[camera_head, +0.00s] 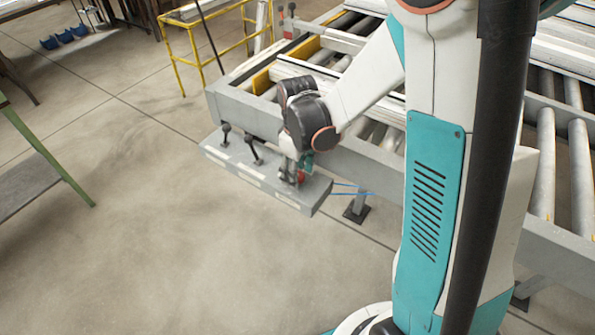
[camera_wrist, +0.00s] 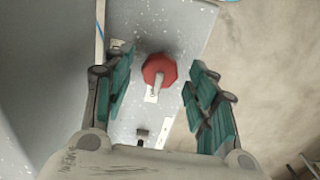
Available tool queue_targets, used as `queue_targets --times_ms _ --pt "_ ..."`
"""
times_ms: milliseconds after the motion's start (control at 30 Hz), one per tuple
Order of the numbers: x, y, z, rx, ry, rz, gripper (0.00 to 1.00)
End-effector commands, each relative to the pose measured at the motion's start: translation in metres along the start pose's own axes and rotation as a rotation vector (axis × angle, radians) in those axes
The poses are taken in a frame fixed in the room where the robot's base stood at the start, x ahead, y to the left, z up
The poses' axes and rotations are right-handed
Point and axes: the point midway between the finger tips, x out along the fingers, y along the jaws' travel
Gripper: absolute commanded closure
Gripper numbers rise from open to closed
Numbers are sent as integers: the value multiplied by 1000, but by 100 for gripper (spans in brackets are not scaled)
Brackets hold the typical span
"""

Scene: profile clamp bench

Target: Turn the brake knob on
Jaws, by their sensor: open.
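A red eight-sided knob (camera_wrist: 152,66) with a pale bar across it sits on a grey control box, roughly between my fingers in the wrist view. In the head view the red knob (camera_head: 301,177) shows partly beside my gripper (camera_head: 293,170), near the right end of the grey box (camera_head: 318,192). My gripper (camera_wrist: 158,80) is open, with one teal finger on each side of the knob and a visible gap to both. Whether the fingertips reach down to the knob's height is hard to tell. The knob's labels are too small to read.
Two black levers (camera_head: 225,133) (camera_head: 255,155) stand on the same box, left of the knob. The box is fixed along the roller bench (camera_head: 240,112). Blue cables (camera_head: 350,189) leave its right end. A yellow rail (camera_head: 177,55) stands behind. The floor in front is clear.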

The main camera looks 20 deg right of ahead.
Motion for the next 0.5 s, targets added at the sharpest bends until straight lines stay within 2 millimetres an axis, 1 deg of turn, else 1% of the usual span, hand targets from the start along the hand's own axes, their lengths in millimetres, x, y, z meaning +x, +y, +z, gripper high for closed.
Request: queue_targets --times_ms 133,333,500 --pt "0 0 0 0 0 0 48" --pt "0 0 0 0 0 0 93" --pt "0 0 0 1 0 0 93"
